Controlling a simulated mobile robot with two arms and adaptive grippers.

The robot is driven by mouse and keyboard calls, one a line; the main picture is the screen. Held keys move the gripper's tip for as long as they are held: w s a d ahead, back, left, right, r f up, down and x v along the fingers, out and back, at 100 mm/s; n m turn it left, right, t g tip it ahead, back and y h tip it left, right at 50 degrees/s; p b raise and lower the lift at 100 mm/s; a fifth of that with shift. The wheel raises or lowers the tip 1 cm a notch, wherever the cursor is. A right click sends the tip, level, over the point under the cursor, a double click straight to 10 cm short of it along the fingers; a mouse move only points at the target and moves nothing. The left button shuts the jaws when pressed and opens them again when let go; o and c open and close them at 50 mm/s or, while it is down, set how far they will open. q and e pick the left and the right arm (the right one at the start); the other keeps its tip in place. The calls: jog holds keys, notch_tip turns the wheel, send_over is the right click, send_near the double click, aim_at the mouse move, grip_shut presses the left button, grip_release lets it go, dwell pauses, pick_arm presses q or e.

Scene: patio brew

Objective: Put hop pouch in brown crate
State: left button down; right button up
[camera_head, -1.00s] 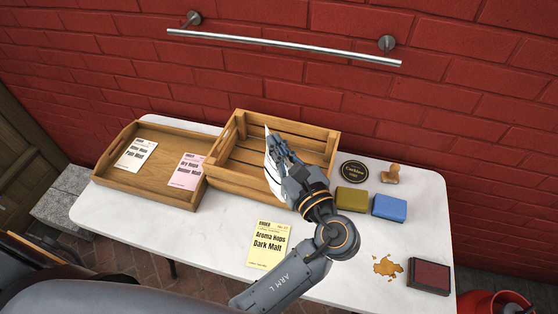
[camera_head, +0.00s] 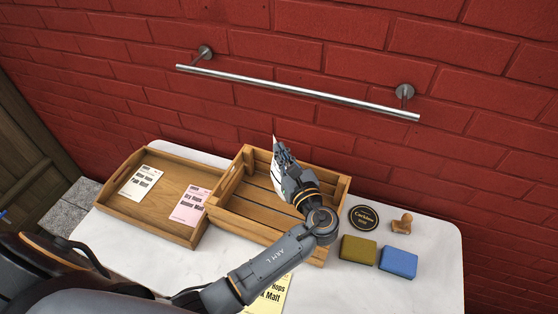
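The brown crate (camera_head: 232,220), a slatted wooden box, stands on the white table with its open top facing up. My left gripper (camera_head: 281,163) is over the crate's back part, its fingers closed around a thin white object, which looks like the hop pouch (camera_head: 275,157). Only a white edge of the pouch shows beside the fingers; the rest is hidden behind the gripper. Whether the pouch touches the crate, I cannot tell. The crate's visible floor is bare. My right gripper is not in view.
A wooden tray (camera_head: 196,236) with two order cards stands left of the crate. A yellow order card (camera_head: 270,298) lies in front, partly under my arm. An olive sponge (camera_head: 358,250), blue sponge (camera_head: 398,262), round coaster (camera_head: 364,217) and wooden stamp (camera_head: 402,223) lie right.

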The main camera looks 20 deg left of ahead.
pick_arm(q)
jog(key=f, duration=0.1)
jog(key=w+a+f, duration=0.1)
jog(key=w+f, duration=0.1)
jog(key=shift+w+a+f, duration=0.1)
jog(key=shift+a, duration=0.25)
notch_tip(320, 180, down, 3)
jog(key=shift+w+f+p, duration=0.1)
jog(key=shift+f+p, duration=0.05)
jog(key=shift+p, duration=0.15)
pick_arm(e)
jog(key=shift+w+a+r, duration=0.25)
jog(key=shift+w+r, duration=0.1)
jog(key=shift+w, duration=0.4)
pick_arm(q)
jog(key=c, duration=2)
grip_release()
jog(key=shift+f, duration=0.15)
jog(key=shift+c, duration=0.2)
jog(key=o, duration=0.5)
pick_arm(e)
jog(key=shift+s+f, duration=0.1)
